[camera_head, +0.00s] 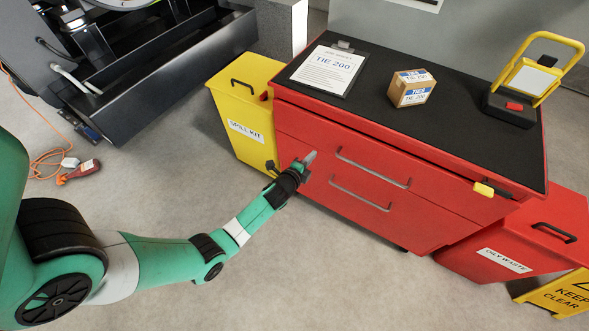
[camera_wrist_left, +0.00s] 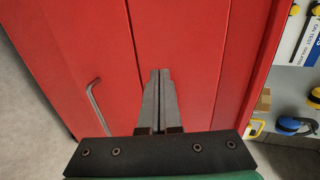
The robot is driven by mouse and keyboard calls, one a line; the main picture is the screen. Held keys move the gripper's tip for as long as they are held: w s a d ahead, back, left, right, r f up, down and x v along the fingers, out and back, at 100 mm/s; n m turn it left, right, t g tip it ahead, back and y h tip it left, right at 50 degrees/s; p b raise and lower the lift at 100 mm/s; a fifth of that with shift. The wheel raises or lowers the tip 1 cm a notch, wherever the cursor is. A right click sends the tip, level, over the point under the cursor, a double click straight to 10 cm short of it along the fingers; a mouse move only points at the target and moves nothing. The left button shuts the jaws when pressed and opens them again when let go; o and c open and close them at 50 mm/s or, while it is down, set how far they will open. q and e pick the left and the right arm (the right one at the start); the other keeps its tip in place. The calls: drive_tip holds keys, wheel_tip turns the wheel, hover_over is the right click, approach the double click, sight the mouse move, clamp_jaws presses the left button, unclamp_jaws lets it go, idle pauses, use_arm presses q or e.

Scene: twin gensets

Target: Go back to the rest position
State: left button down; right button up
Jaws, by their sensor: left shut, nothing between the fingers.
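My left gripper (camera_head: 308,159) is shut and empty, in front of the red cabinet (camera_head: 310,127) near the left end of its drawer fronts. In the left wrist view my shut gripper fingers (camera_wrist_left: 159,74) point at the red drawer fronts (camera_wrist_left: 195,40), and a grey drawer handle (camera_wrist_left: 97,105) lies to their left. I cannot tell whether the fingertips touch the cabinet. The drawers look closed. My right gripper is in neither view.
A yellow spill kit bin (camera_head: 243,140) stands left of the cabinet. A red oily waste bin (camera_head: 520,240) and a yellow keep-clear sign (camera_head: 560,293) stand right. A clipboard (camera_head: 328,68), a cardboard box (camera_head: 411,88) and a yellow-framed lamp (camera_head: 530,85) are on top. Front floor is clear.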

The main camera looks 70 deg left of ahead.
use_arm(q)
drive_tip(key=p+v, duration=0.2)
drive_tip(key=v, duration=0.4)
drive_tip(key=shift+s+d+r, duration=0.2)
drive_tip(key=shift+r, duration=0.3)
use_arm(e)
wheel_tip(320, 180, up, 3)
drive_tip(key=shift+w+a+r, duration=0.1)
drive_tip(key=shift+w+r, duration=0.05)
